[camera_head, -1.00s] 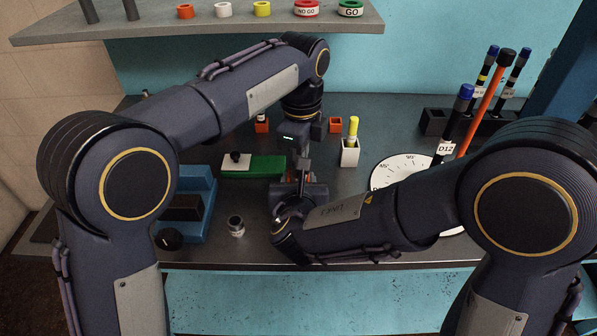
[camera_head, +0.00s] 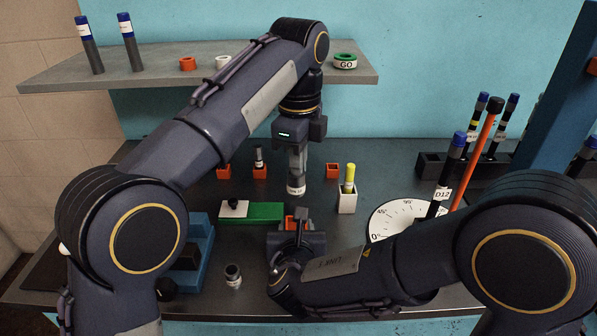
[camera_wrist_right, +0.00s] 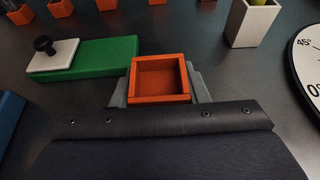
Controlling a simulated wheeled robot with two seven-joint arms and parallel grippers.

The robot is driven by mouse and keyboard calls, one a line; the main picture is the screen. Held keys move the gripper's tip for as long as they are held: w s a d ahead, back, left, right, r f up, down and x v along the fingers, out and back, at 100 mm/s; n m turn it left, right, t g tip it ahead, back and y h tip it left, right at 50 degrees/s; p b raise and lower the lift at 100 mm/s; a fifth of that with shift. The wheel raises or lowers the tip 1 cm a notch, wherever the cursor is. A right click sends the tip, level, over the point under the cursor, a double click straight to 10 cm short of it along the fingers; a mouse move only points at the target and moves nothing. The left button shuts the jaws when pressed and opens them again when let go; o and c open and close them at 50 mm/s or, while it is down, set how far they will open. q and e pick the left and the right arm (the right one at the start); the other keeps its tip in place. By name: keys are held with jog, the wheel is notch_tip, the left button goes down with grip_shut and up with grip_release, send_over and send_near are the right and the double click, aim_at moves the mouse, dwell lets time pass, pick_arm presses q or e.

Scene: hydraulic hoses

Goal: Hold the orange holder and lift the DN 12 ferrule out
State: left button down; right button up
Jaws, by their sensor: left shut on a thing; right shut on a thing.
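My left gripper (camera_head: 297,164) points straight down over the bench. It is shut on the ferrule (camera_head: 296,189), a light piece with small dark marking that I cannot read, held upright above the orange holder (camera_head: 293,222). My right gripper (camera_head: 300,240) is low at the front of the bench, shut on that holder. In the right wrist view the orange holder (camera_wrist_right: 160,78) is a square open box, empty inside, between the grey fingers of my right gripper (camera_wrist_right: 160,92). The ferrule is clear of the holder.
More orange holders (camera_head: 332,171) stand behind, one with a dark ferrule (camera_head: 259,157). A white cup (camera_head: 347,201) holds a yellow piece. A green block (camera_head: 266,211) lies to the left, a dial (camera_head: 400,214) to the right. A shelf (camera_head: 150,70) overhangs the back.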

jog(key=o, duration=1)
jog(key=shift+o, duration=0.2)
jog(key=shift+s+r, duration=0.1)
jog(key=shift+s, duration=0.05)
